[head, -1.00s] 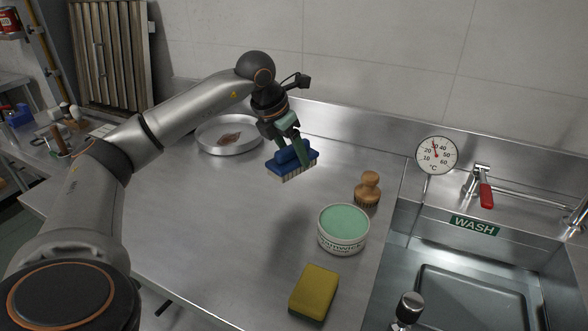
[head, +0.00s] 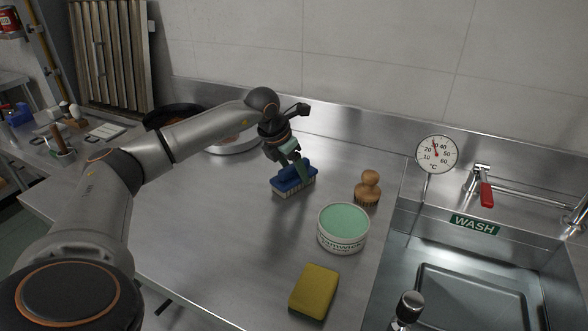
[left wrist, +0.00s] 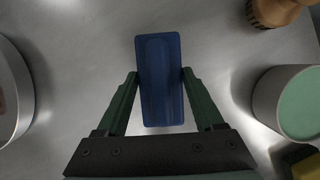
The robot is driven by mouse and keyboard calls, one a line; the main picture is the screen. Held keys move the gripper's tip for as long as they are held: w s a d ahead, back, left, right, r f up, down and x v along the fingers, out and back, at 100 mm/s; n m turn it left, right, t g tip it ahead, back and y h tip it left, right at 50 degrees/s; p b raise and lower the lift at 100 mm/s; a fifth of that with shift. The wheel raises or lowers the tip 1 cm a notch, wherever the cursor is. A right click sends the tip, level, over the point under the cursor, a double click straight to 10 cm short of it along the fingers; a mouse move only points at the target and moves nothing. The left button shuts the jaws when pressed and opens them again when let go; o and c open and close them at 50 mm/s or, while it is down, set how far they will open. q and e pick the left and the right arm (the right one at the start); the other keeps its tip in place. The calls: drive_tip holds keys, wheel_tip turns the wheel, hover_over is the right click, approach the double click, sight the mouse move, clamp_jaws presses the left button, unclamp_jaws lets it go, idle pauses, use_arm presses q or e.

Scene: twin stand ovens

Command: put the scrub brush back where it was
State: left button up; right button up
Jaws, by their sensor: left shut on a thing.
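The scrub brush (head: 293,180) is blue with pale bristles pointing down. In the head view it is at or just above the steel counter; I cannot tell whether the bristles touch it. My left gripper (head: 297,168) is shut on its blue handle from above. In the left wrist view the brush (left wrist: 160,80) lies lengthwise between the two green fingers of my left gripper (left wrist: 160,92), one finger on each side. My right gripper is in neither view.
A wooden round brush (head: 368,187), a tin of green paste (head: 343,229) and a yellow sponge (head: 314,290) stand right of the scrub brush. The sink (head: 470,275) is beyond them. A round metal pan (head: 232,148) is behind my left arm.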

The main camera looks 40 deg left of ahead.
use_arm(q)
drive_tip(key=o, duration=1.2)
drive_tip(key=v, duration=1.1)
drive_tip(key=shift+r+p, duration=0.25)
drive_tip(key=shift+p, duration=0.1)
drive_tip(key=shift+s+r, duration=0.2)
drive_tip(key=shift+r, duration=0.15)
drive_tip(key=shift+f, duration=0.1)
